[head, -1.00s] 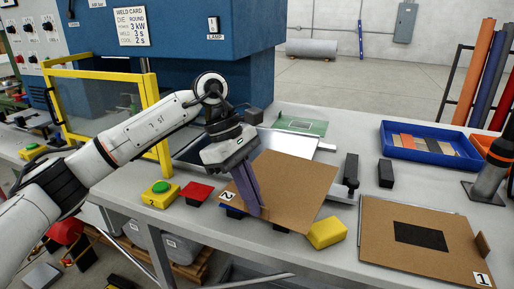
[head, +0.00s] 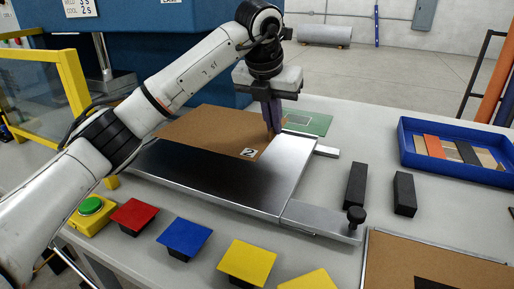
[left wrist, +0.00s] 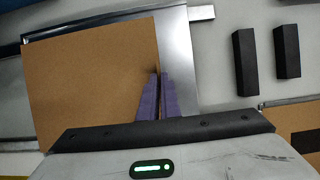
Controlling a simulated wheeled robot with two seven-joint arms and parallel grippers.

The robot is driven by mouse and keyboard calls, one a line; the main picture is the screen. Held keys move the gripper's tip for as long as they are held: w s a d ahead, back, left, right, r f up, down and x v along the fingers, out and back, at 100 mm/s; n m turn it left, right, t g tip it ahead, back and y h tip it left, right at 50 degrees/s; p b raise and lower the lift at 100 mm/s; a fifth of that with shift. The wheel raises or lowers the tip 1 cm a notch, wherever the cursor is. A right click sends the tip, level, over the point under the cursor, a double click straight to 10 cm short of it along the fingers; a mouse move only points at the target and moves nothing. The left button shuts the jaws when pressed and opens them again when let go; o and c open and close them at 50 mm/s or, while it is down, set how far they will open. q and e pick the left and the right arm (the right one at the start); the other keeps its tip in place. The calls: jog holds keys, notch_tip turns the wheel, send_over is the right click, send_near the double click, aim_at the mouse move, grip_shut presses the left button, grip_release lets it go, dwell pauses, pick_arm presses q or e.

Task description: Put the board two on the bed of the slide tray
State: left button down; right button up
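Board two (head: 205,130) is a brown sheet with a white label "2" at its near right corner. In the head view it is over the back part of the slide tray (head: 215,182), whose dark bed shows bare in front. My left gripper (head: 272,126) points down at the board's right edge, its purple fingers close together with the edge between them. The left wrist view shows the board (left wrist: 95,80) reaching the fingers (left wrist: 154,95). I cannot tell whether the board touches the bed. My right gripper is not in view.
Two black blocks (head: 355,185) stand right of the tray near its handle knob (head: 356,215). Red (head: 134,216), blue (head: 185,238) and yellow (head: 247,262) pads line the front. A blue bin (head: 455,150) is at right. Board one (head: 430,262) lies front right.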

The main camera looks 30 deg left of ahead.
aim_at(271, 141)
pick_arm(q)
notch_tip(271, 141, down, 7)
jog(key=shift+s+f, duration=0.1)
jog(key=c, duration=2)
grip_release()
jog(key=v, duration=1.2)
